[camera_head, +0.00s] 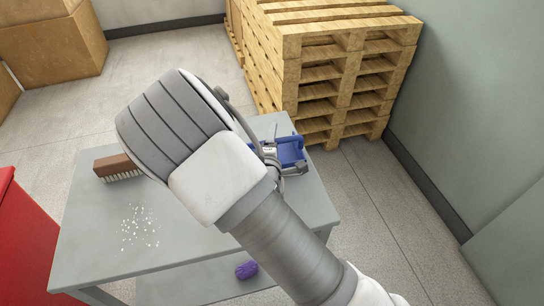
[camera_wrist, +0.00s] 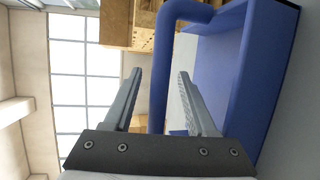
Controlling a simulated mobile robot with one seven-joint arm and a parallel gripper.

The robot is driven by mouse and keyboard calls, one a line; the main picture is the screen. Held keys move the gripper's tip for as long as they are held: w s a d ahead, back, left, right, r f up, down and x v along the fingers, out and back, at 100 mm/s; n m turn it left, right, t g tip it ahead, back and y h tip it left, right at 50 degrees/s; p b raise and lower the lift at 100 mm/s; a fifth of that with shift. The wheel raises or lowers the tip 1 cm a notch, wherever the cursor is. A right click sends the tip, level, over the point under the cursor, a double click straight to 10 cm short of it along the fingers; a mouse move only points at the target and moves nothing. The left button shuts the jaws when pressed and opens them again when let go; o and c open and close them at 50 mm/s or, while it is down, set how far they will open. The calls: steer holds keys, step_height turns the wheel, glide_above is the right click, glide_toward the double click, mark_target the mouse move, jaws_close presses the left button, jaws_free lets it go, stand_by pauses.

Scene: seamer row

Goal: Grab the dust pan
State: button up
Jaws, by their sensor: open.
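The blue dust pan (camera_head: 291,151) lies at the far right part of the grey table, partly hidden by my arm. In the wrist view its flat body (camera_wrist: 240,75) fills the right side, and its bar-like handle (camera_wrist: 162,95) stands upright in the picture, bending right at the top. My gripper (camera_wrist: 160,72) is open, with one finger on each side of the handle and visible gaps beside it. In the head view my wrist hides most of the gripper.
On the table (camera_head: 100,225) are a wooden brush (camera_head: 118,167) and scattered white bits (camera_head: 138,230). A purple object (camera_head: 246,270) lies on the lower shelf. Stacked pallets (camera_head: 335,75) stand close behind, a red unit (camera_head: 25,250) at left, cardboard boxes (camera_head: 50,45) far left.

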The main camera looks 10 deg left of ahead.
steer(key=shift+w+f, duration=0.1)
steer(key=shift+w, duration=0.35)
steer(key=shift+c, duration=0.2)
jaws_close()
